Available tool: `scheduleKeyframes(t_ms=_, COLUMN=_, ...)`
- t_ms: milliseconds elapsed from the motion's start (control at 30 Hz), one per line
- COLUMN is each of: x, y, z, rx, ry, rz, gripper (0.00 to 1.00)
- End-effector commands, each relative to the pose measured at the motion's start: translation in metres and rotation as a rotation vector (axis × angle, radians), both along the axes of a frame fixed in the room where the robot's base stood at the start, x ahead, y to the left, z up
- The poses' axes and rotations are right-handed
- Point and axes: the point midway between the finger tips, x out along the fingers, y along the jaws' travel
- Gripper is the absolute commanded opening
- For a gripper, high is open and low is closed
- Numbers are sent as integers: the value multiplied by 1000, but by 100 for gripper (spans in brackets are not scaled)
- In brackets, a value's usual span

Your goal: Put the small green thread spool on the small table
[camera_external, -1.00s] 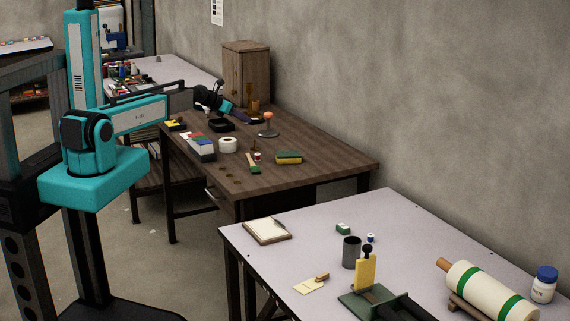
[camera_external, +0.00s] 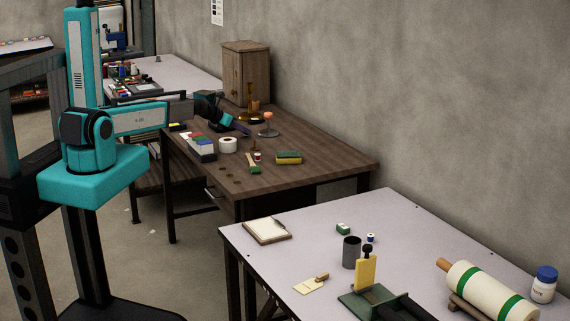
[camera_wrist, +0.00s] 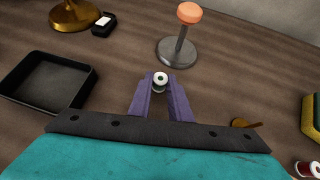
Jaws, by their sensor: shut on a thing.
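My gripper (camera_wrist: 160,95) has its purple fingers closed around a small spool (camera_wrist: 160,79), of which the white round top with a dark centre hole shows in the wrist view. Its green thread is not visible there. In the external view my gripper (camera_external: 241,130) is low over the brown wooden table (camera_external: 318,170), left of the orange-topped stand. The spool is too small to make out there. I cannot tell whether it touches the tabletop. A grey-white table (camera_external: 320,222) stands in front of the wooden one; which is the small table is unclear.
An orange-topped metal stand (camera_wrist: 180,45) is just beyond the fingertips. A black tray (camera_wrist: 47,80) lies left, with a brass base (camera_wrist: 75,14) behind it. The wooden table's right end is clear.

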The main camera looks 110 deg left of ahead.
Motion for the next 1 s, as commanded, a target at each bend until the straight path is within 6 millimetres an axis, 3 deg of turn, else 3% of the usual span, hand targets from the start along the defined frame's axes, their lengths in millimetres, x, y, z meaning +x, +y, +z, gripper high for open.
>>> scheduleKeyframes(t_ms=567, x=0, y=0, z=-11, rx=0, ry=0, rz=0, gripper=0)
scheduleKeyframes(t_ms=600, x=0, y=0, z=-10, rx=0, ry=0, rz=0, gripper=24)
scheduleKeyframes(t_ms=667, x=0, y=0, z=-10, rx=0, ry=0, rz=0, gripper=34)
scheduleKeyframes(t_ms=1000, x=0, y=0, z=-9, rx=0, ry=0, rz=0, gripper=36)
